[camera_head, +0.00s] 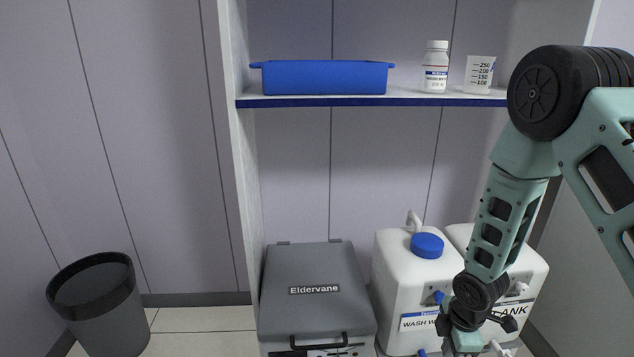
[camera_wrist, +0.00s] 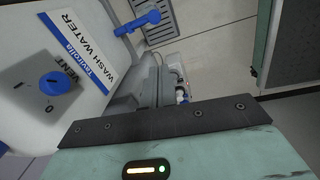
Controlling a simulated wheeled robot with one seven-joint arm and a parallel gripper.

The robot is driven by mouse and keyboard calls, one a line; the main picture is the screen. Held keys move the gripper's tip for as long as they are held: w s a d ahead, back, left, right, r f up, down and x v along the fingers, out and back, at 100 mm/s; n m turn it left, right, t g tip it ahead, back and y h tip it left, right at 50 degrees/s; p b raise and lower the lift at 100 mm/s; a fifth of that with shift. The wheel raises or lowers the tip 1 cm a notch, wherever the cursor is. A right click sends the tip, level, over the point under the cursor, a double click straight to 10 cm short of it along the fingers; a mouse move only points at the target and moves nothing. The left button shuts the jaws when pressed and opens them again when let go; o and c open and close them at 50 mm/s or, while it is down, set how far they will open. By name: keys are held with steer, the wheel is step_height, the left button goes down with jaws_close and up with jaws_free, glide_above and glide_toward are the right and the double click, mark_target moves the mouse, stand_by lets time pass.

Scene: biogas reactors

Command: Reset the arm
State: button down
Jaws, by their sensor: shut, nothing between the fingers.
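My arm hangs down on the right of the head view, folded at its elbow. My gripper (camera_head: 466,341) is at its lower end, low in the picture in front of the white wash water tank (camera_head: 400,265). Its fingertips are not clearly visible. In the wrist view the teal gripper housing (camera_wrist: 190,155) with a dark plate fills the lower part. The gripper is shut and holds nothing. The tank's label and blue tap (camera_wrist: 137,22) show beyond it. I cannot tell whether the gripper touches the tank.
A second white tank (camera_head: 530,270) stands on the right, partly behind my arm. A grey Eldervane case (camera_head: 315,285) is left of the tanks. Above, a shelf (camera_head: 420,100) holds a blue tray (camera_head: 325,78), a bottle (camera_head: 435,68) and a beaker (camera_head: 480,75). A black bin (camera_head: 100,305) stands left.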

steer(key=s+a+r+m, duration=0.2)
steer(key=s+a+r, duration=0.1)
steer(key=a+r, duration=0.35)
steer(key=s+a+r+m, duration=0.25)
steer(key=a+r, duration=0.25)
steer(key=r, duration=0.3)
steer(key=s+a+r+m+g, duration=0.1)
steer(key=s+a+r+m, duration=0.15)
steer(key=s+r, duration=0.5)
steer(key=s+a+r+m, duration=0.2)
steer(key=s+a+r, duration=0.15)
steer(key=s, duration=0.65)
step_height(320, 180, up, 28)
steer(key=p, duration=2.8)
steer(key=shift+w+d+y, duration=0.15)
steer(key=shift+d+y, duration=0.15)
steer(key=shift+d, duration=0.05)
